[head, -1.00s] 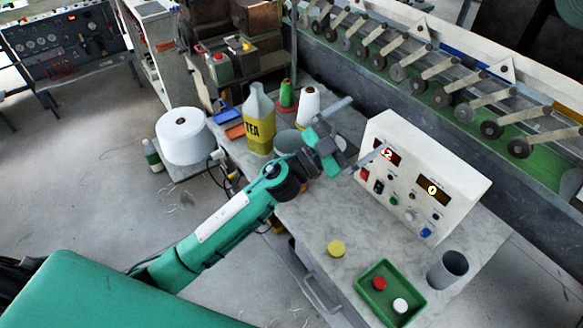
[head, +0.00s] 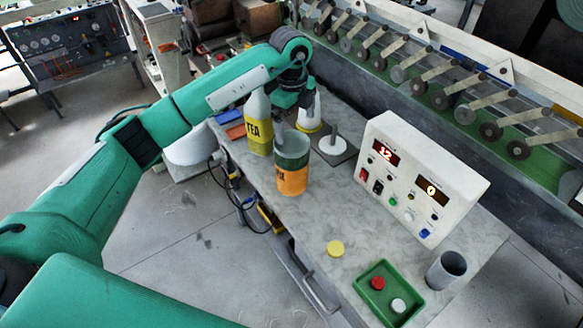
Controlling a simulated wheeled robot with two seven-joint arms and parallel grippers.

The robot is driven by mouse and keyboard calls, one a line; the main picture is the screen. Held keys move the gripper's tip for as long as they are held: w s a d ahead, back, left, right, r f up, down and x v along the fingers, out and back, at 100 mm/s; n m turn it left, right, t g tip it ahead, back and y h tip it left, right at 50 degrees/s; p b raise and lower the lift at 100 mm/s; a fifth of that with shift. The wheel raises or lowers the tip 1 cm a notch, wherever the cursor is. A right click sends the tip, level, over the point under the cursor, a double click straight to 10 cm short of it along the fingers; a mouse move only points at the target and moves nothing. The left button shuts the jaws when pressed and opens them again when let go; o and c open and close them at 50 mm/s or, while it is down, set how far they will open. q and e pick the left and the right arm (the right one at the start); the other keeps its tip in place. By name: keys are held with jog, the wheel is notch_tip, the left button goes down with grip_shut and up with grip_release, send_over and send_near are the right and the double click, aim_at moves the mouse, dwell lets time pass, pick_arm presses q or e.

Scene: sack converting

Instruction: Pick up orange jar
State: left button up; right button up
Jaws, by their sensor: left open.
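The orange jar (head: 292,181) stands upright on the grey bench, with an orange lower part and a dark green-grey upper part. It is in front of and to the right of the yellow-labelled TEA bottle (head: 258,133). My left gripper (head: 296,118) points down from the raised arm, just above and behind the jar in the picture. It is open and empty. One grey finger shows near the jar's rim; whether it touches the rim I cannot tell. My right gripper is not in view.
A white control box (head: 425,180) is right. The bench front-centre is mostly clear.

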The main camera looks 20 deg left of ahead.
aim_at(292, 165)
pick_arm(q)
notch_tip(292, 165, down, 13)
jog(key=a+p, duration=0.1)
jog(key=p, duration=0.3)
jog(key=shift+w+a+n+y+p, duration=0.15)
jog(key=shift+w+n+y+p, duration=0.15)
jog(key=shift+w+y+p, duration=0.1)
jog(key=shift+c, duration=0.2)
jog(key=c, duration=1.2)
jog(key=shift+c, duration=0.2)
